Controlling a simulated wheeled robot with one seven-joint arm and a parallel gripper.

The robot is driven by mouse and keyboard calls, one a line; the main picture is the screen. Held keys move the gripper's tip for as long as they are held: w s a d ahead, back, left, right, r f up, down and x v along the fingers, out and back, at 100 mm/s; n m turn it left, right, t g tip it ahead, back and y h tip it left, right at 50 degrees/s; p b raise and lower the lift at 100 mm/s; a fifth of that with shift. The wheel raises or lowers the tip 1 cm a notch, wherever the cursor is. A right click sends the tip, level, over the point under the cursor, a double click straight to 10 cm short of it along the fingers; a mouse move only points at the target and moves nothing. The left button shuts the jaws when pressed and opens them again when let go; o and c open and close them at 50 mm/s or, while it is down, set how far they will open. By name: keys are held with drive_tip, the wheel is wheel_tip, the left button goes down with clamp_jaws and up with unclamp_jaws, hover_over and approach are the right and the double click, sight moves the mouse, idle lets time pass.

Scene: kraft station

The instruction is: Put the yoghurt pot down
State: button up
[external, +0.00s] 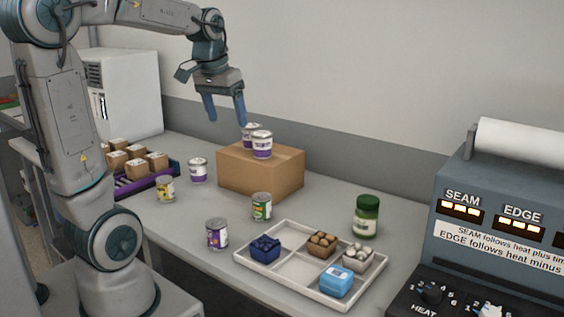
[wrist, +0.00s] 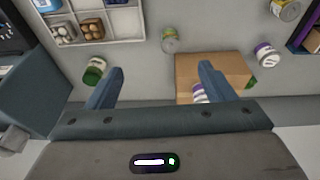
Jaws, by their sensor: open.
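Two white-and-purple yoghurt pots stand close together upright on the cardboard box, a front one (external: 262,145) and one behind it (external: 249,129), partly hidden. My gripper (external: 226,112) is open and empty, above and to the left of these pots, apart from them. In the wrist view, my gripper's fingers (wrist: 155,80) are spread, and part of a pot (wrist: 198,94) shows beside the right finger, the rest hidden. Another white-and-purple pot (external: 197,170) stands on the counter left of the box; it also shows in the wrist view (wrist: 266,55).
The cardboard box (external: 244,179) stands near the wall. Several cans, a green jar (external: 366,217) and a white divided tray (external: 289,289) occupy the counter in front. A purple rack (external: 140,189) with small cartons is at left. Bare counter lies right of the box.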

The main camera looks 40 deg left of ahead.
drive_tip(key=s+d+f, duration=0.1)
drive_tip(key=s+f, duration=0.2)
drive_tip(key=s, duration=0.3)
drive_tip(key=s+d+f+t, duration=0.1)
drive_tip(key=s+d+f, duration=0.1)
drive_tip(key=s+f, duration=0.2)
drive_tip(key=s, duration=0.2)
drive_tip(key=shift+s+f, duration=0.25)
drive_tip(key=shift+s, duration=0.05)
drive_tip(key=shift+r, duration=0.1)
